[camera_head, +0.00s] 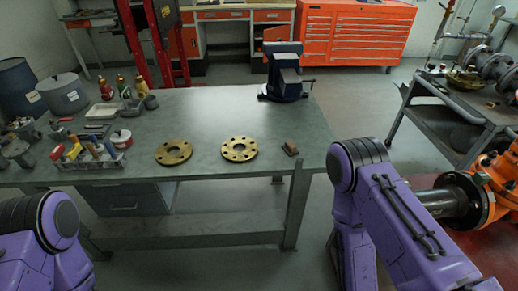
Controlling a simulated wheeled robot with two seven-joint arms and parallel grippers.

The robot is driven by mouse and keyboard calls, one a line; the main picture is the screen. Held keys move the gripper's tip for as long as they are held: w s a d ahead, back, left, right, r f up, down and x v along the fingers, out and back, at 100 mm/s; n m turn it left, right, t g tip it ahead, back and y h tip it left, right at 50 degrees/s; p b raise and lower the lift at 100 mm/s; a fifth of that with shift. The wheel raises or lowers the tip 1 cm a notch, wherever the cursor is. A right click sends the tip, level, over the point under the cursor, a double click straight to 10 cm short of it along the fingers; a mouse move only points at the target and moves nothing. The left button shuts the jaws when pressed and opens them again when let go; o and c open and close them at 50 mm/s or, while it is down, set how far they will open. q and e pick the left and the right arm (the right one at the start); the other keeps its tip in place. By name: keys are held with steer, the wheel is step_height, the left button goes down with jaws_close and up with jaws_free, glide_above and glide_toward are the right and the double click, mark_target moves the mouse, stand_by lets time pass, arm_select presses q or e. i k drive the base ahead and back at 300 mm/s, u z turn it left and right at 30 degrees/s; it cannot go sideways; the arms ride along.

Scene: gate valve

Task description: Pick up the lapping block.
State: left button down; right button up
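A small brown block (290,148), which looks like the lapping block, lies on the grey workbench (215,120) near its front right edge. It is just right of a brass flange ring (239,149). A second brass flange ring (174,152) lies further left. My purple left arm shows at the lower left and my purple right arm at the lower right. Neither gripper shows in the view, and nothing touches the block.
A vise (284,78) stands at the bench's back right corner. A tool tray (92,160), cans and bottles crowd the left side. An orange valve (492,182) with a flanged pipe is at the right. The bench's middle is clear.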

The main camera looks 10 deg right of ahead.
mark_target(289, 147)
steer(key=u, duration=0.95)
steer(key=i, duration=1)
steer(key=z, duration=0.7)
